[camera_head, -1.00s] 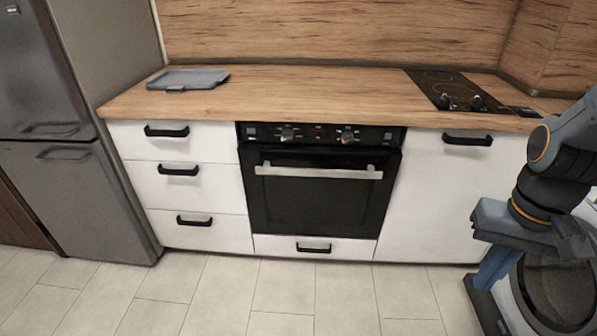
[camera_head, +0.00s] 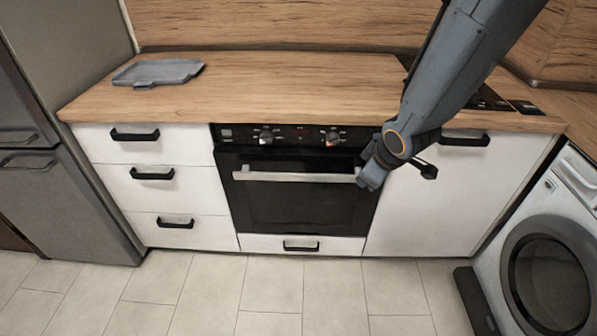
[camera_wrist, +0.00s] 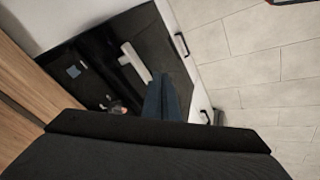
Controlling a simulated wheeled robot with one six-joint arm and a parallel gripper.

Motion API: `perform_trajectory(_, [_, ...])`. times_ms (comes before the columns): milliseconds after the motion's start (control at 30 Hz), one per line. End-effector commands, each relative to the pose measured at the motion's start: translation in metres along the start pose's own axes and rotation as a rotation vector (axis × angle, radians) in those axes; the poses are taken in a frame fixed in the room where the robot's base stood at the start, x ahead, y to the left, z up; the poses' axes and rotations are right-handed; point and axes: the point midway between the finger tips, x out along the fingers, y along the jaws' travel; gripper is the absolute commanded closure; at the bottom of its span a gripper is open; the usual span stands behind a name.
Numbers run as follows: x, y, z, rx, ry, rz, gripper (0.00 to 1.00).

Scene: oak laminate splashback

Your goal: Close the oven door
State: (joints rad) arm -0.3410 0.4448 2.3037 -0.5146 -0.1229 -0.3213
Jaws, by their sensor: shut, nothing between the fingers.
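The black oven (camera_head: 290,148) is built in under the wooden counter. Its door (camera_head: 295,208) stands nearly upright, and its top edge seems to lean out slightly from below the control panel. A silver bar handle (camera_head: 290,177) runs across the door's upper part; it also shows in the wrist view (camera_wrist: 135,65). My gripper (camera_head: 368,178) is at the right end of this handle, in front of the door's upper right corner. Its blue fingers (camera_wrist: 161,92) are together and empty, pointing toward the door beside the handle. I cannot tell whether they touch it.
White drawers (camera_head: 150,172) are left of the oven and a white cabinet (camera_head: 450,200) is right of it. A washing machine (camera_head: 550,265) stands at the right, a fridge (camera_head: 70,200) at the left. A grey tray (camera_head: 158,72) lies on the counter. The tiled floor in front is clear.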

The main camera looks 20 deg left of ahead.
Motion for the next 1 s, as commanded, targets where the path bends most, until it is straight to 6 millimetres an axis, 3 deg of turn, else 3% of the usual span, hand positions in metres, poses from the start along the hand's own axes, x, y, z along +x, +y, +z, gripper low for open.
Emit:
perform_trajectory(33, [0.012, -0.016, -0.028, -0.105, 0.060, -0.020, 1.00])
perform_trajectory(100, [0.025, -0.034, -0.059, -0.224, 0.139, -0.036, 1.00])
perform_trajectory(200, [0.035, -0.057, -0.089, -0.343, 0.225, -0.057, 1.00])
perform_trajectory(300, [0.041, -0.070, -0.105, -0.405, 0.274, -0.068, 1.00])
perform_trajectory(567, [0.063, -0.077, -0.115, -0.426, 0.291, -0.072, 1.00])
perform_trajectory(1000, [0.130, -0.086, -0.132, -0.423, 0.288, -0.072, 1.00])
